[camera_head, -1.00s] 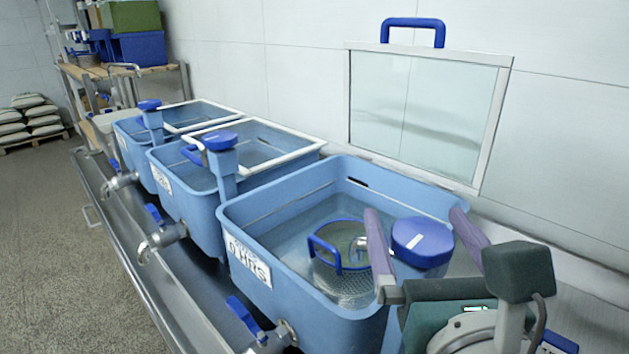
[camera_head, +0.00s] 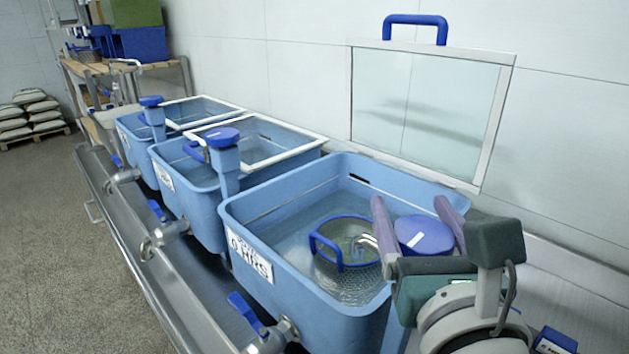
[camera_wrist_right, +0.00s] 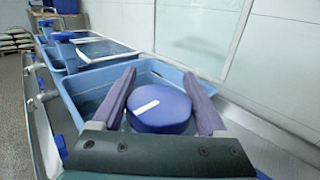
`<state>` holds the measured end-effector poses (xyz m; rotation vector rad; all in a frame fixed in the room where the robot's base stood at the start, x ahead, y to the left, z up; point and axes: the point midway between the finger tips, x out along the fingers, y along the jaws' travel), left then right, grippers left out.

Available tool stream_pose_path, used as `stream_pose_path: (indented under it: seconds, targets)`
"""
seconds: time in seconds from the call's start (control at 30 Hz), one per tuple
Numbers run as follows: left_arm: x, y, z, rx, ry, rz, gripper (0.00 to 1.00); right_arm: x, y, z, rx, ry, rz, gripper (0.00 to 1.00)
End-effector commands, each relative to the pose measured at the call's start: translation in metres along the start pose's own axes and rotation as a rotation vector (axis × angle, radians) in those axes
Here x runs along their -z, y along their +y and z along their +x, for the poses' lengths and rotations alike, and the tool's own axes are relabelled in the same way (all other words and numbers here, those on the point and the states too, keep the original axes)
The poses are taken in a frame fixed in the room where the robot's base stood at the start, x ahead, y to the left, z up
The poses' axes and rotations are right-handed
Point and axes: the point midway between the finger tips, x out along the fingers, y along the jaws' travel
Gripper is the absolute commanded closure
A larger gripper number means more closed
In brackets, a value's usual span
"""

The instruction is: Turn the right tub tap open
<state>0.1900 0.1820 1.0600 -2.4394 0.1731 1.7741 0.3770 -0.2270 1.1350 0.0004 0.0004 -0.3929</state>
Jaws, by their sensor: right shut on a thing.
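The right tub (camera_head: 262,225) is the nearest blue tub, with water and a round mesh basket (camera_head: 345,243) with a blue handle inside. The right tub tap's round blue knob (camera_head: 424,238), with a white stripe on top, stands at its near right side. My right gripper (camera_head: 411,203) is shut on this knob, one purple finger on each side. In the right wrist view the knob (camera_wrist_right: 160,112) sits between the fingers, its white stripe slanting up to the right. The post below the knob is mostly hidden. My left gripper is not in view.
Two more blue tubs with blue-topped taps stand behind to the left. A raised glass lid (camera_head: 425,110) stands behind the right tub near the wall. Blue-handled outlet valves (camera_head: 246,312) line the tubs' front above a metal trough (camera_head: 150,265).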

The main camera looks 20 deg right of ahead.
Motion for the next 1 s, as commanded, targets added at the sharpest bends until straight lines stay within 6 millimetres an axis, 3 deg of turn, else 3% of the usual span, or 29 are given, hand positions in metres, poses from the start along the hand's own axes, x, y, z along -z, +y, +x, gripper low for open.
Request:
stream_pose_path:
  seconds: [0.2,0.57,1.0]
  targets:
    - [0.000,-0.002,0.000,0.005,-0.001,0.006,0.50,0.000,0.000,0.000,0.000,0.000,0.000,0.80]
    - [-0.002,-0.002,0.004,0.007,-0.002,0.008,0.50,0.001,0.002,0.000,-0.069,-0.002,-0.004,0.80]
    - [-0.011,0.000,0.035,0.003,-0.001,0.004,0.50,0.005,0.012,-0.003,-0.425,-0.005,-0.007,0.80]
